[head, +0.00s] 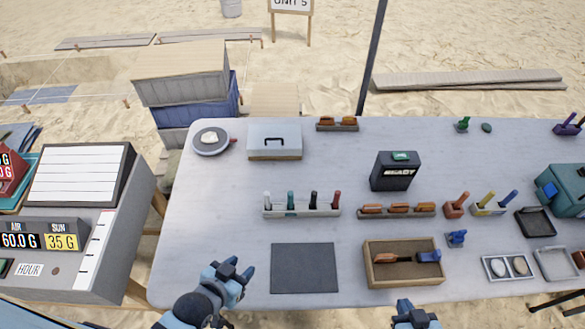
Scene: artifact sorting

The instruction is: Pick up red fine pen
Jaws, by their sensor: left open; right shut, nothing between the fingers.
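A red pen (337,198) stands upright at the right end of a pale pen rack (302,212). A black pen (314,199), a teal pen (290,200) and a pale pen (267,202) stand in the same rack to its left. My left gripper (234,272) is open and empty at the front left of the table, below and left of the rack. My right gripper (415,314) is shut and empty at the table's front edge, below the wooden tray.
A dark mat (304,289) lies in front of the rack. A wooden tray (376,282) with tools sits right of it. A holder with orange-handled tools (372,213) stands right of the rack. A dark box (392,178) and a pale case (275,153) stand behind.

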